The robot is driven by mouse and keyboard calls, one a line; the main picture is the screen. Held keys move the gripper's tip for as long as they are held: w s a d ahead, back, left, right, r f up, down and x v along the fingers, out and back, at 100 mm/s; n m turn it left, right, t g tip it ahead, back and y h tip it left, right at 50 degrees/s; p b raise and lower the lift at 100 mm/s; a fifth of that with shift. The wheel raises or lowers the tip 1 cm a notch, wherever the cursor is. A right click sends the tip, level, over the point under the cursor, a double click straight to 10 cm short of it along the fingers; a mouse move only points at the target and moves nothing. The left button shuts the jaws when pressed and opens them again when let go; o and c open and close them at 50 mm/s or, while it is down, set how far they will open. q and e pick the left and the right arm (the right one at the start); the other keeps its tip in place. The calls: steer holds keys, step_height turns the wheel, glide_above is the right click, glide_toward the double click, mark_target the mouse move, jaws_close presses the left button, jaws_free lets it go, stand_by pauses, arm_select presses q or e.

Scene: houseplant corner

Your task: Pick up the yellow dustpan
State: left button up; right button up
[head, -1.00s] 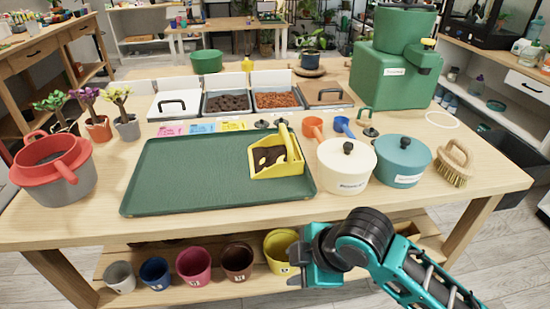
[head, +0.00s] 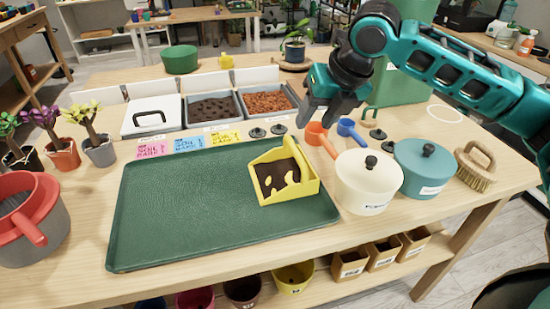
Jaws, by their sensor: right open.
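The yellow dustpan (head: 297,193) lies on the right part of the green tray (head: 180,222), with dark soil in its pan. Its handle, upright in the earlier view, is hard to make out now against the pan. My right gripper (head: 318,118) is raised above the table, behind and to the right of the dustpan, over the orange and blue scoops. Its jaws are open and empty, pointing down, and apart from the dustpan. My left gripper is not in view.
A cream pot (head: 367,185) and a teal pot (head: 424,172) stand right of the tray, with a brush (head: 475,168) beyond. An orange scoop (head: 316,134) and blue scoop (head: 350,128) lie below my right gripper. Soil bins (head: 213,107) stand behind. The tray's left part is clear.

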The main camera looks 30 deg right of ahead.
mark_target(297, 149)
steer(key=b+x, duration=0.2)
steer(key=x, duration=0.6)
steer(key=shift+s+a, duration=0.1)
steer(key=shift+s, duration=0.05)
steer(key=x, duration=0.1)
steer(key=b+x, duration=0.1)
steer(key=x, duration=0.2)
steer(key=shift+s+a+f, duration=0.15)
steer(key=shift+a+f, duration=0.25)
steer(key=shift+a, duration=0.05)
steer(key=c, duration=0.4)
jaws_close()
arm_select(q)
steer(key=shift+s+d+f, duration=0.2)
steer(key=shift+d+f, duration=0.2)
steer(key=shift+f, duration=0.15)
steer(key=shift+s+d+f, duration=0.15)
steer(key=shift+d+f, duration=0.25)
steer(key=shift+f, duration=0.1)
